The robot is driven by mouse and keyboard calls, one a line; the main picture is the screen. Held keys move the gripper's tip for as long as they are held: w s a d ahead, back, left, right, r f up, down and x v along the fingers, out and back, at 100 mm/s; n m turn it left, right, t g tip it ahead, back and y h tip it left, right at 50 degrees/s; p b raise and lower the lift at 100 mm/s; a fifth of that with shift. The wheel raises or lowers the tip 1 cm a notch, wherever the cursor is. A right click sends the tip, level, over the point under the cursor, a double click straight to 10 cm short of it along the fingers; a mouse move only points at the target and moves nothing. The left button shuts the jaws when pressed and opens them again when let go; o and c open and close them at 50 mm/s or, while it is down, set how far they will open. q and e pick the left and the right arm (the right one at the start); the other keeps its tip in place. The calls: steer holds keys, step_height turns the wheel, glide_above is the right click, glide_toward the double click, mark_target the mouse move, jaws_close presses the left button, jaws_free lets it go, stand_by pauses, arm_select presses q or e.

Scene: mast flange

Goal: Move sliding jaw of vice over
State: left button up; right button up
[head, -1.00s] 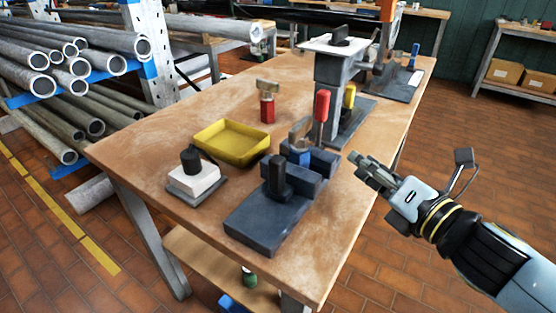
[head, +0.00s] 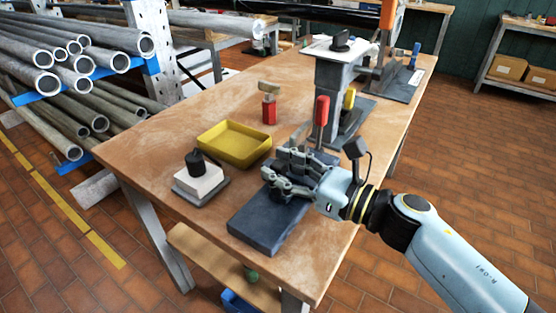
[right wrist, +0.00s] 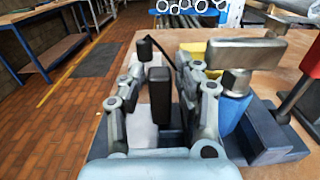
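The vice (head: 262,226) has a dark blue flat base and lies near the table's front edge. In the head view the right gripper (head: 273,168) reaches over the vice from the right and hides the post and most of the jaws. A blue jaw block (right wrist: 270,135) shows at the right in the wrist view. My left gripper is not in view.
A red-handled tool (head: 321,110) stands behind the vice. A yellow tray (head: 235,145) and a white block with a black knob (head: 198,178) are to the left. A grey column stand (head: 333,90) is farther back.

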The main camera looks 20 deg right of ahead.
steer(key=shift+w+a, duration=0.3)
steer(key=shift+w, duration=0.05)
jaws_close()
steer(key=shift+s, duration=0.1)
